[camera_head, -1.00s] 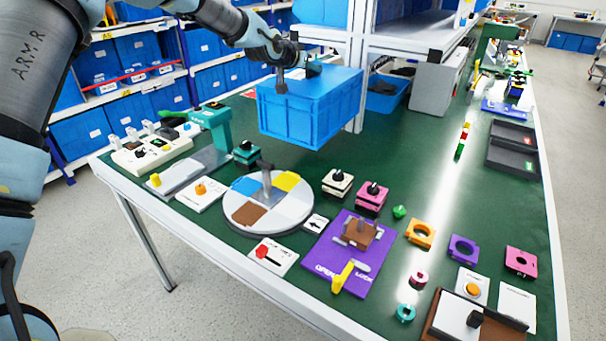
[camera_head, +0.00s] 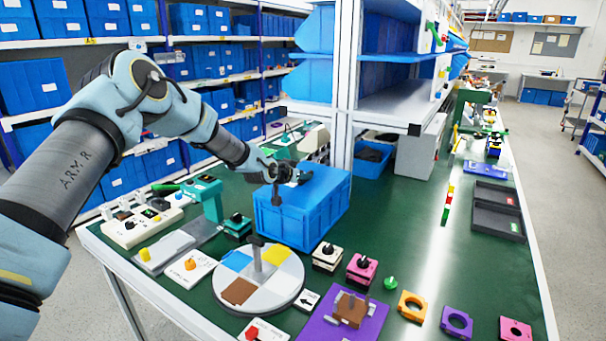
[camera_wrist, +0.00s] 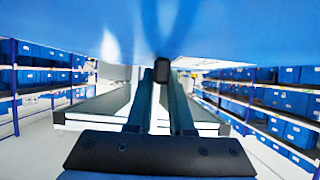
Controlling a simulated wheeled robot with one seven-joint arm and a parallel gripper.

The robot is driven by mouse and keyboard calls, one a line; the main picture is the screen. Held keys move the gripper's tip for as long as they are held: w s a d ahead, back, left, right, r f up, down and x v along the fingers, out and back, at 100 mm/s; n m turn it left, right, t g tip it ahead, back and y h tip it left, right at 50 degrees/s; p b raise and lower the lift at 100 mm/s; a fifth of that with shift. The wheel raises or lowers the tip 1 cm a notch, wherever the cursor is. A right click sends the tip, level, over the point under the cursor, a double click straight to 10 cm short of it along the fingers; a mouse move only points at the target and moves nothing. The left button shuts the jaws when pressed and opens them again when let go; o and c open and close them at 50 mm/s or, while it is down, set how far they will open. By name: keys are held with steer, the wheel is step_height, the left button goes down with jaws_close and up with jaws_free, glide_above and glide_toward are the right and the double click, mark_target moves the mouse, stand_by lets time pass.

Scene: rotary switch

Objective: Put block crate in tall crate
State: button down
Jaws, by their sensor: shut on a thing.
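A large blue crate (camera_head: 318,208) is in the middle of the head view, behind the round turntable. Its top looks like a plain blue face, and its inside is not seen. My gripper (camera_head: 277,192) is at the crate's near left upper edge and is shut on it. In the wrist view, my fingers (camera_wrist: 168,70) come close together under a wide blue surface (camera_wrist: 160,32), which fills the top. I cannot tell whether the crate's underside touches the table. I cannot tell which container is the tall crate.
An open blue bin (camera_head: 371,160) with dark contents stands under the shelf unit (camera_head: 398,98). A turntable (camera_head: 283,290), a teal press (camera_head: 208,197) and small coloured blocks surround the crate. Black trays (camera_head: 497,208) lie at right. Blue bins fill the racks behind.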

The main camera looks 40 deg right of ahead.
steer(key=c, duration=1.2)
jaws_free()
steer(key=shift+f, duration=0.1)
steer(key=o, duration=0.4)
steer(key=shift+a, duration=0.1)
step_height(320, 180, up, 5)
steer(key=b, duration=0.4)
glide_above(284, 198)
steer(key=shift+r, duration=0.2)
steer(key=shift+w, duration=0.1)
